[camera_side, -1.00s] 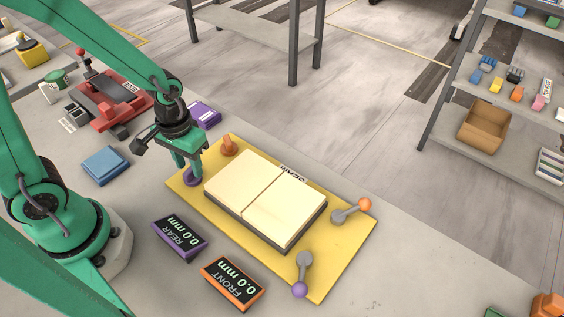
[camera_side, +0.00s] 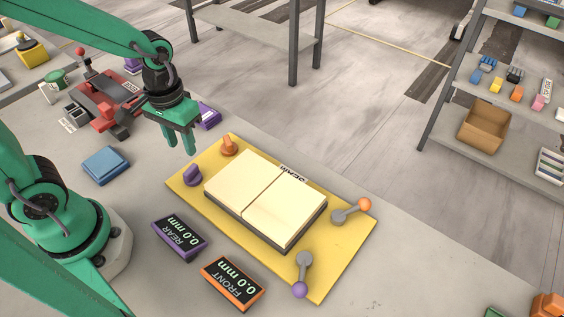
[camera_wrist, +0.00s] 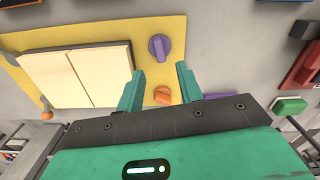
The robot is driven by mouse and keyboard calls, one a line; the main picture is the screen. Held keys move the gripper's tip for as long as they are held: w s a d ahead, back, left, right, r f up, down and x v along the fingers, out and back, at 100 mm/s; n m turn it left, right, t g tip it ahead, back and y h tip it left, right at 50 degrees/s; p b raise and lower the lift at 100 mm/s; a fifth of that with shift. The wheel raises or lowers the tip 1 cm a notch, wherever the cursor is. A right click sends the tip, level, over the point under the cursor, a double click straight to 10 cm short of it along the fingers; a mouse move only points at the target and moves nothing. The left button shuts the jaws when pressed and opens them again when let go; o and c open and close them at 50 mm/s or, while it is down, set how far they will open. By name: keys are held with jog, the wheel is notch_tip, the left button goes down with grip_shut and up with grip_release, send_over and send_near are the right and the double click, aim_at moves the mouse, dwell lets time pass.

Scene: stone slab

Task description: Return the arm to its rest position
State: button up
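My gripper (camera_side: 180,138) is raised above the yellow board's far left corner, with its two green fingers apart and nothing between them. In the wrist view the gripper (camera_wrist: 160,77) also shows open, its fingers spread. The yellow board (camera_side: 335,262) carries two cream blocks side by side, the left one (camera_side: 243,176) and the right one (camera_side: 285,211). A purple knob (camera_side: 192,175) and an orange knob (camera_side: 229,147) stand on its left end. The purple knob (camera_wrist: 160,47) lies beyond the fingers in the wrist view, apart from them.
Purple REAR (camera_side: 180,239) and orange FRONT (camera_side: 231,283) displays both read 0.0 mm. Two levers, orange-tipped (camera_side: 350,210) and purple-tipped (camera_side: 302,273), sit on the board. A blue box (camera_side: 106,165), a red device (camera_side: 100,117) and a purple block (camera_side: 209,115) stand nearby.

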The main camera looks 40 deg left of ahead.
jog(key=s+a+r+m+t, duration=0.1)
jog(key=r+t, duration=0.1)
jog(key=r, duration=0.4)
jog(key=s+a+r+m+t, duration=0.1)
jog(key=s+a+r+t, duration=0.1)
jog(key=r, duration=0.5)
jog(key=shift+s+r+t, duration=0.15)
jog(key=shift+s+t, duration=0.15)
jog(key=shift+t, duration=0.5)
dwell(1.2)
